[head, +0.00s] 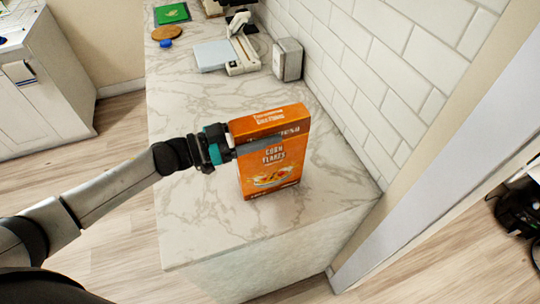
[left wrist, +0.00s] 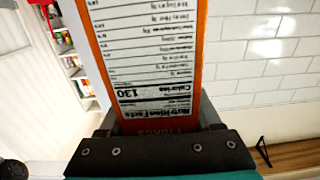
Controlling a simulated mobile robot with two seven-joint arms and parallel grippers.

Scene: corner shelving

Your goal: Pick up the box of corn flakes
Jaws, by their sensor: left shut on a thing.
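An orange box of corn flakes (head: 272,172) stands upright at the near end of the marble counter (head: 195,215) in the head view. My left gripper (head: 258,145) reaches in from the left and is shut on the upper part of the box, one finger across its front face. In the left wrist view, the box's white nutrition panel (left wrist: 150,60) fills the middle, between the fingers. Whether the box's bottom touches the counter is hard to tell. My right gripper is not in view.
A white tiled wall (head: 375,65) runs along the counter's right side. A grey canister (head: 288,60) and a white slicer-like device (head: 235,52) stand farther back, with a green board (head: 172,13) beyond. The counter left of the box is clear.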

